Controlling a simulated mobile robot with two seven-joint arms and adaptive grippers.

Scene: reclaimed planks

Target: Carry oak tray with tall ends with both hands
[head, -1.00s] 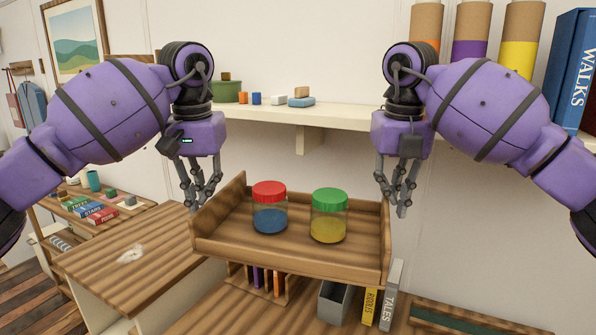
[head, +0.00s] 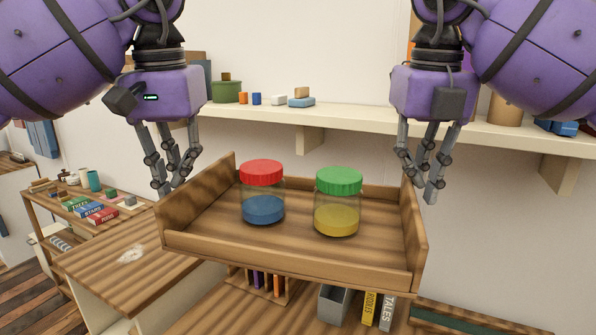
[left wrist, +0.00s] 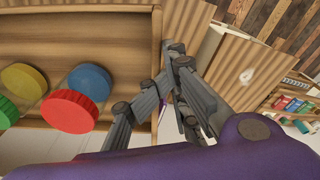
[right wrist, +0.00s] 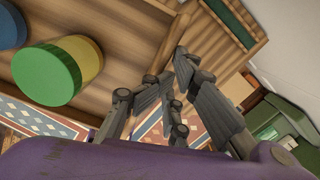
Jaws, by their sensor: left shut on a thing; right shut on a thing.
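The oak tray (head: 290,262) with tall ends is held up in the air and looks roughly level in the head view. A jar with a red lid (head: 262,192) and blue contents and a jar with a green lid (head: 337,203) and yellow contents stand upright on it. My left gripper (head: 172,188) is shut on the tray's left end. My right gripper (head: 430,192) is shut on its right end. The wrist views show the left fingers (left wrist: 172,95) and right fingers (right wrist: 172,90) at the end walls; the exact contact is partly hidden.
Below are a wooden worktop (head: 130,256), a grey bin (head: 333,303) and upright books (head: 378,311).

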